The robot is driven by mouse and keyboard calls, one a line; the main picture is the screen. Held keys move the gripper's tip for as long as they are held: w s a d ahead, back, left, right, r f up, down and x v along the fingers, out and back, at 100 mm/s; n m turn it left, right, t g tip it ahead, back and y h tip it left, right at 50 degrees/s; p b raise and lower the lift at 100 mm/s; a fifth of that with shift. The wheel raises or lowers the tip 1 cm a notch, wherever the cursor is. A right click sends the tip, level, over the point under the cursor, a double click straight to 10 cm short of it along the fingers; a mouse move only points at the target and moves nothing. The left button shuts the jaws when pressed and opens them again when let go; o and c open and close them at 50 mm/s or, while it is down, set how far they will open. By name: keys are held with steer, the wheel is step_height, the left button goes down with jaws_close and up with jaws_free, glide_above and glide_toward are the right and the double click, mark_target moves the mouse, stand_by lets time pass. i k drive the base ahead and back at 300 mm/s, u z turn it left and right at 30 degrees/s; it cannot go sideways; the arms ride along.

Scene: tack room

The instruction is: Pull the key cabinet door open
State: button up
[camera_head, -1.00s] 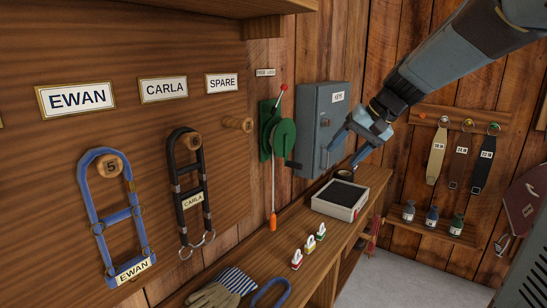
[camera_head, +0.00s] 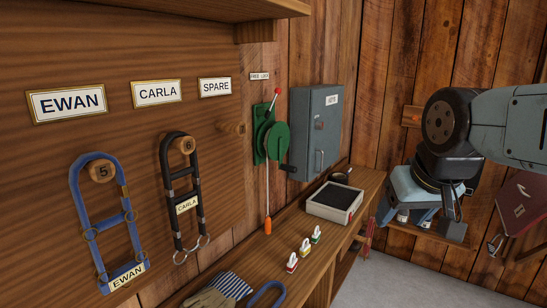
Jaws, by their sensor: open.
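The key cabinet (camera_head: 329,110) is a grey-blue metal box on the wall at the centre right, with a white label at the top of its door. My gripper (camera_head: 430,232) is at the right, clear of the cabinet and pointing down in front of the low shelf on the far wall. It is open, and I see nothing between its fingers. My arm covers part of the far wall.
A green lever unit (camera_head: 272,138) with a red-tipped lever is mounted left of the cabinet. Halters hang at left. Floor at right is open.

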mark_target(326, 104)
steer(key=i, duration=1.15)
